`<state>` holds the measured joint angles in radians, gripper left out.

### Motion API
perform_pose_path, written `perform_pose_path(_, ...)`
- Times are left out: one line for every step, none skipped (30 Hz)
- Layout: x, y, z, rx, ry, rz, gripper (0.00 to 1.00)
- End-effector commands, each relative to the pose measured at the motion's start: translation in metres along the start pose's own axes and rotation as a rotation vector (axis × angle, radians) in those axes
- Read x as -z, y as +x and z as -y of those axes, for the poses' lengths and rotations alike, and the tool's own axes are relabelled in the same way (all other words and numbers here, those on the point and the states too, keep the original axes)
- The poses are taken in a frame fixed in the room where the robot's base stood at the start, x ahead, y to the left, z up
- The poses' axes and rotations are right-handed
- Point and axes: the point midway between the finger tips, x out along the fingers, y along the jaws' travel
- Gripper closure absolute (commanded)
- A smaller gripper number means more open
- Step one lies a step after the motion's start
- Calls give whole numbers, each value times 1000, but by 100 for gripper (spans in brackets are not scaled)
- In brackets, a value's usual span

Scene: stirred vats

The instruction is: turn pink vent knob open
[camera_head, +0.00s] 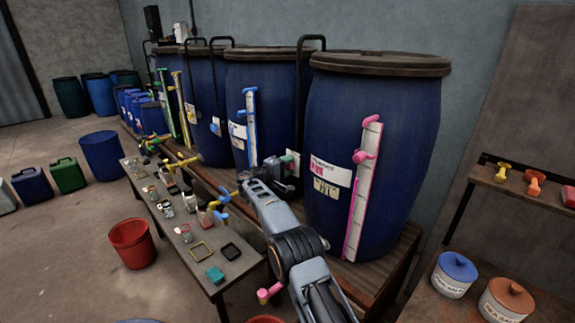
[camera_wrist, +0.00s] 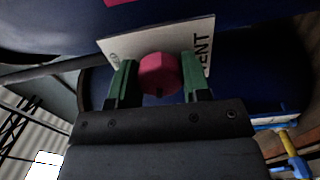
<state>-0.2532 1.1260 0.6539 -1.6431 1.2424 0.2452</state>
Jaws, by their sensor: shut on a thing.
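The pink vent knob (camera_wrist: 158,76) is a faceted knob in the middle of the wrist view, in front of a white plate with "VENT" partly readable on it (camera_wrist: 197,38). My gripper (camera_wrist: 158,64) has its green fingers on either side of the knob and is shut on it. In the head view my gripper (camera_head: 290,160) is at the left side of the nearest blue vat (camera_head: 385,95). The gripper and arm mostly hide the knob there. The label's end and the knob's far side are hidden.
The nearest vat carries a white gauge strip with pink fittings (camera_head: 364,156). More blue vats stand in a row to the left. A low bench (camera_head: 222,276) with small items, a red bucket (camera_head: 132,243) and lidded tubs (camera_head: 454,275) stand around my arm.

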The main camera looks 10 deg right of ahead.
Motion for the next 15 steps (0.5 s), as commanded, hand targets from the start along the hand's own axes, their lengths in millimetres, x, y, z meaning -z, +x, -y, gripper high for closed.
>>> perform_pose_path(0, 0, -1, 1, -34, 0, 80)
perform_pose_path(0, 0, -1, 1, -55, 0, 80)
perform_pose_path(0, 0, -1, 1, -81, 0, 80)
perform_pose_path(0, 0, -1, 1, -98, 0, 80)
perform_pose_path(0, 0, -1, 1, -116, 0, 80)
perform_pose_path(0, 0, 0, 1, -137, 0, 80)
perform_pose_path(0, 0, 0, 1, -152, 0, 80)
perform_pose_path(0, 0, 0, 1, -165, 0, 80)
perform_pose_path(0, 0, 0, 1, -183, 0, 80)
perform_pose_path(0, 0, 0, 1, -194, 0, 80)
perform_pose_path(0, 0, 0, 1, -204, 0, 80)
perform_pose_path(0, 0, 0, 1, -217, 0, 80)
perform_pose_path(0, 0, 0, 1, -225, 0, 80)
perform_pose_path(0, 0, 0, 1, -232, 0, 80)
perform_pose_path(0, 0, 0, 1, -240, 0, 80)
